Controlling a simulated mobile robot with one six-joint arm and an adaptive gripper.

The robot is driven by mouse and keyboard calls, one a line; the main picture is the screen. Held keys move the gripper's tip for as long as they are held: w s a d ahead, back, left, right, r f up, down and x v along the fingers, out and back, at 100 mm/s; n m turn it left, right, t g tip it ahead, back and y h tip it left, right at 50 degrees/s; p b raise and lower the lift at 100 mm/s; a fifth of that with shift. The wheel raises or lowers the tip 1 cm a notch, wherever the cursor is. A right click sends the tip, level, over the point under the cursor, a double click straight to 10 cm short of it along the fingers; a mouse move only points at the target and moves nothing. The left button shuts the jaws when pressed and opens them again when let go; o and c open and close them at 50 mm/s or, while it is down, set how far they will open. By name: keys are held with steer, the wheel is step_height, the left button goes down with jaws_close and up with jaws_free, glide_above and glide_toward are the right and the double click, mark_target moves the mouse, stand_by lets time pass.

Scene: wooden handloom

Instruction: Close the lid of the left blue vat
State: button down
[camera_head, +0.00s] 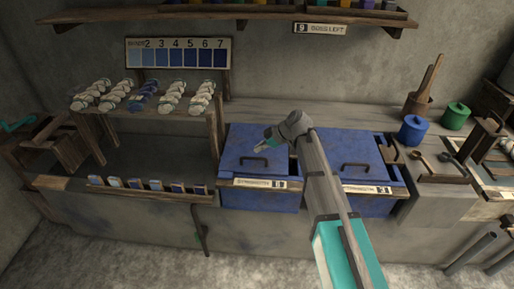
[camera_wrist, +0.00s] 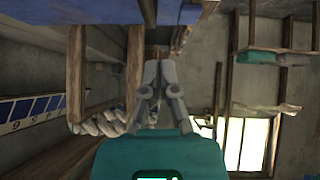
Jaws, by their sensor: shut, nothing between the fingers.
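The left blue vat (camera_head: 258,200) stands in the workbench, with a paper label on its front. Its blue lid (camera_head: 240,143) with a dark handle (camera_head: 253,161) appears to lie flat over the vat; I cannot tell whether a small gap is left. My gripper (camera_head: 261,149) is over this lid, behind the handle, shut and empty. In the head view I cannot tell whether it touches the lid. In the wrist view the shut fingers (camera_wrist: 157,55) point up the picture, with nothing between them.
The right blue vat (camera_head: 365,205) stands beside it, its lid (camera_head: 340,147) lying on top, partly behind my arm. A wooden rack (camera_head: 216,118) with yarn bundles stands left. A blue pot (camera_head: 412,131) and a green pot (camera_head: 455,116) are at right. A shelf (camera_head: 215,13) hangs above.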

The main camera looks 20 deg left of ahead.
steer(key=s+p+v, duration=0.1)
steer(key=p+v, duration=0.4)
steer(key=v, duration=0.3)
steer(key=shift+w+d+r, duration=0.2)
steer(key=shift+d, duration=0.15)
steer(key=shift+d, duration=0.15)
steer(key=s+d+m+h+p, duration=0.1)
steer(key=s+d+m+h, duration=0.2)
steer(key=d, duration=0.8)
steer(key=s+d+m+t+h+p, duration=0.1)
steer(key=s+d+m+h+p, duration=0.1)
steer(key=s+d+m, duration=0.5)
steer(key=s+d+f+m+h+p, duration=0.1)
steer(key=s+d+m+h, duration=0.3)
steer(key=d+m, duration=0.7)
steer(key=s+d, duration=0.1)
steer(key=d, duration=0.4)
steer(key=shift+s+p, duration=0.3)
steer(key=shift+p, duration=0.1)
